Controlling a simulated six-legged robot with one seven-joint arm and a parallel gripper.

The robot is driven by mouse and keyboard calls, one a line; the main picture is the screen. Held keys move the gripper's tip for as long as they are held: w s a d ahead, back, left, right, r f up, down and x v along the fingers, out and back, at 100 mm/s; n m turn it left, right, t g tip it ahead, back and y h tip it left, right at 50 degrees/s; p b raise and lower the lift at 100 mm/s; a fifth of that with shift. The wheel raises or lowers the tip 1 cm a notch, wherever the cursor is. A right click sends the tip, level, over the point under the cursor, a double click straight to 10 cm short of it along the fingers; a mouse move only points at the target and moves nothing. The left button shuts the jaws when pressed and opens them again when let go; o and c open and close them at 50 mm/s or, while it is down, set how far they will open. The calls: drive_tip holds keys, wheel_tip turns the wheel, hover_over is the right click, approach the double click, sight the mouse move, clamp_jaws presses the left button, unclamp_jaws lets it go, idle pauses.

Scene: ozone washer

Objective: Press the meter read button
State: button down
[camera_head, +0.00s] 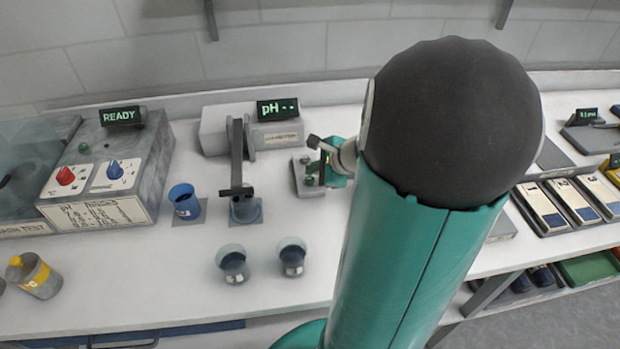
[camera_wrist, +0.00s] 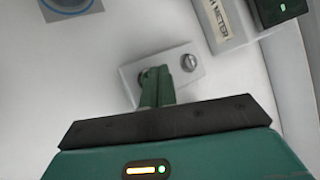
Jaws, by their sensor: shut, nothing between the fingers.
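The pH meter (camera_head: 230,130) stands at the back of the bench with a display (camera_head: 277,110) reading "pH --". Its label and display corner show at the top right of the wrist view (camera_wrist: 222,22). In front of it lies a small grey button panel (camera_head: 311,190), also seen in the wrist view (camera_wrist: 133,72). A round silver button (camera_wrist: 188,62) on it is uncovered. My gripper (camera_wrist: 158,74) is shut and empty, its fingertips over the panel's other button, which they mostly hide. I cannot tell whether they touch it.
A probe stand with a beaker (camera_head: 244,208) is left of the panel. A blue cup (camera_head: 184,201) and two dark-filled beakers (camera_head: 233,264) (camera_head: 292,257) stand nearby. The washer (camera_head: 105,170) shows READY at the left.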

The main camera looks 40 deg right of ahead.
sight(314, 181)
idle(0.4)
drive_tip(key=shift+f, duration=0.4)
drive_tip(key=shift+f, duration=0.45)
idle(0.7)
drive_tip(key=shift+r, duration=0.9)
drive_tip(key=shift+r, duration=2.5)
